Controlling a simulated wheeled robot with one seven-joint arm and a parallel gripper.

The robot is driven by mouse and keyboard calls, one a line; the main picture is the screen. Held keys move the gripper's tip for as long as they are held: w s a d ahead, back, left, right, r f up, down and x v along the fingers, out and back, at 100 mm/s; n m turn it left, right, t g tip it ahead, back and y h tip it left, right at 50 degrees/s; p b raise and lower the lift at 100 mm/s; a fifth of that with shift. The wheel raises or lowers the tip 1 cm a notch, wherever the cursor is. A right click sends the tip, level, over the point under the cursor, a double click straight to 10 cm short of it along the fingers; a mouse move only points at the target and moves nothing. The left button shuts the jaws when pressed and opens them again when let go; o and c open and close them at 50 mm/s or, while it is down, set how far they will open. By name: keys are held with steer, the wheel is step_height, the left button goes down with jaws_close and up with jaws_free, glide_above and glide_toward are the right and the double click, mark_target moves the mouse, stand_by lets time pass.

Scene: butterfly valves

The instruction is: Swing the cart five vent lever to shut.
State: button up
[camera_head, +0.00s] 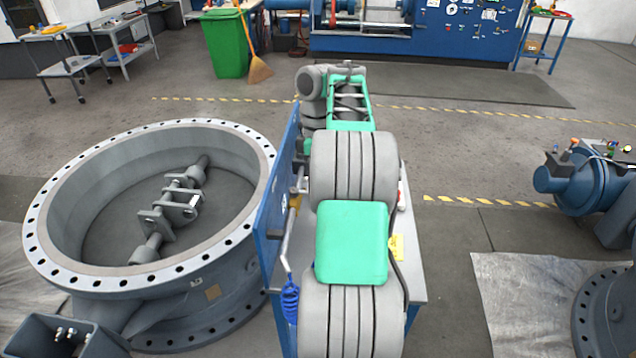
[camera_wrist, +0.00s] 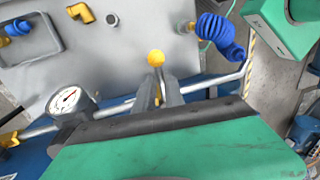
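A lever with a yellow ball knob (camera_wrist: 155,58) stands out from a light grey panel (camera_wrist: 115,60) in the wrist view. I take it for the vent lever, but no label is readable. My gripper (camera_wrist: 159,88) is at the lever, with its two grey fingers on either side of the thin stem below the knob. The gap between them is narrow, and I cannot tell whether they touch the stem. In the head view my arm hides the gripper and lever; the cart (camera_head: 422,290) with a blue upright panel (camera_head: 272,215) shows around it.
A pressure gauge (camera_wrist: 68,100) sits left of my gripper on a pipe. A blue coiled hose (camera_wrist: 220,32) is to the right, and a yellow fitting (camera_wrist: 81,13) is at the upper left. A large flanged ring (camera_head: 60,285) stands left of the cart. Floor to the right is partly clear.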

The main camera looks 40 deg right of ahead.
steer(key=o, duration=0.4)
steer(key=r+p, duration=0.2)
steer(key=d+r+p, duration=0.1)
steer(key=r+p, duration=0.2)
steer(key=w+r+p, duration=0.1)
steer(key=r+p, duration=0.1)
steer(key=p, duration=0.1)
steer(key=shift+d+r, duration=0.15)
steer(key=shift+r, duration=0.15)
